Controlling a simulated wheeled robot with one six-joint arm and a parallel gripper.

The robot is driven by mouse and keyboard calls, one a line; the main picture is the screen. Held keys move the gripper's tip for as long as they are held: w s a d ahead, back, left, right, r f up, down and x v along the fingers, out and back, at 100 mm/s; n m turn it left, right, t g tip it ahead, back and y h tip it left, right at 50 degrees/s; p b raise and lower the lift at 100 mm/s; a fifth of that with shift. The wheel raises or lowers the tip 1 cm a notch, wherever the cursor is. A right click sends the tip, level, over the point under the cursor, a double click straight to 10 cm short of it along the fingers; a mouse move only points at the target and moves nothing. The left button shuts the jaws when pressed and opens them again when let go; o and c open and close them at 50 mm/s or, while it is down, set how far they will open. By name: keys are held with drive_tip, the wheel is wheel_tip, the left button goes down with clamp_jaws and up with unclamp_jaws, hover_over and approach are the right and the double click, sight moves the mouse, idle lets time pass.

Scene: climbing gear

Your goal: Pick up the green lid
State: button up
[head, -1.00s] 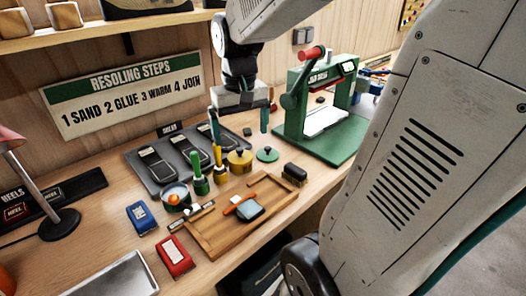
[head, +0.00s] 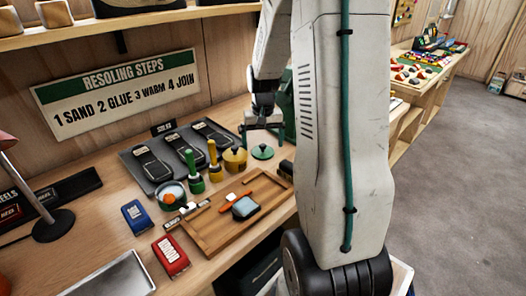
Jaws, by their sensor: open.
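The green lid (head: 263,152) is a small round disc with a knob on top. It lies on the workbench, to the right of a yellow pot (head: 235,160) with its own lid. My gripper (head: 262,136) is open and empty, with its fingers pointing down. In the picture it is just above the lid; whether it is directly over it or behind it I cannot tell. No contact with the lid shows.
A grey tray of shoe soles (head: 150,170) lies left of the lid. Green and yellow handled tools (head: 195,172) stand before it. A wooden tray (head: 210,235) is in front. My arm hides most of the green press (head: 287,100) and the bench to the right.

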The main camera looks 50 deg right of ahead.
wheel_tip(320, 180, down, 2)
drive_tip(key=shift+f, duration=0.1)
drive_tip(key=c, duration=1.1)
drive_tip(key=shift+o, duration=0.2)
